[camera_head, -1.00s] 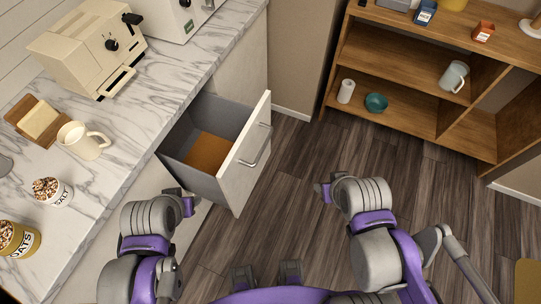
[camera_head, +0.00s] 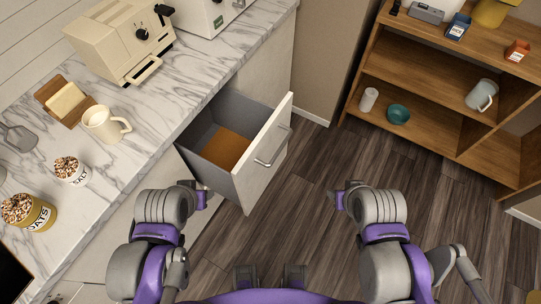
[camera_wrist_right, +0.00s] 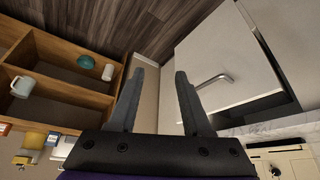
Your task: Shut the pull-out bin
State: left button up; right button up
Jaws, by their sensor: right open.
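The pull-out bin is a grey open box (camera_head: 197,135) with a light front panel (camera_head: 250,186), pulled out from under the marble counter in the head view. A metal bar handle (camera_head: 270,158) is on the panel. The panel (camera_wrist_right: 215,62) and handle (camera_wrist_right: 213,80) also show at the upper right of the right wrist view. My left gripper (camera_head: 205,198) is near the panel's lower left end; its jaws are too small to read. My right gripper (camera_head: 336,199) is open and empty over the floor, right of the panel and apart from it. Its two fingers show in the wrist view (camera_wrist_right: 160,78).
The counter (camera_head: 150,120) holds a toaster oven (camera_head: 115,45), a mug (camera_head: 103,124), a salt jar (camera_head: 70,170) and an oats jar (camera_head: 28,213). A wooden shelf unit (camera_head: 415,75) stands at the upper right. Dark wood floor (camera_head: 300,215) between is clear.

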jog(key=shift+a+f, duration=0.1)
jog(key=shift+f, duration=0.15)
jog(key=c, duration=0.3)
jog(key=f+m+b, duration=0.1)
jog(key=a+f+m+b, duration=0.1)
jog(key=a+f+m+y+b, duration=0.1)
jog(key=m, duration=0.1)
jog(key=shift+w+f+g, duration=0.25)
jog(key=shift+w+g, duration=0.05)
jog(key=shift+w, duration=0.05)
grip_shut()
jog(key=m+y+b, duration=0.7)
jog(key=m+b, duration=0.9)
jog(key=m, duration=0.4)
send_near(253, 178)
notch_tip(253, 178, down, 4)
jog(key=w+a, duration=0.2)
jog(key=a, duration=0.1)
jog(key=shift+r, duration=0.1)
pick_arm(q)
notch_tip(253, 178, down, 22)
jog(key=s+g, duration=0.1)
jog(key=shift+s, duration=0.25)
pick_arm(e)
jog(key=shift+w+a, duration=0.15)
jog(key=shift+a, duration=0.15)
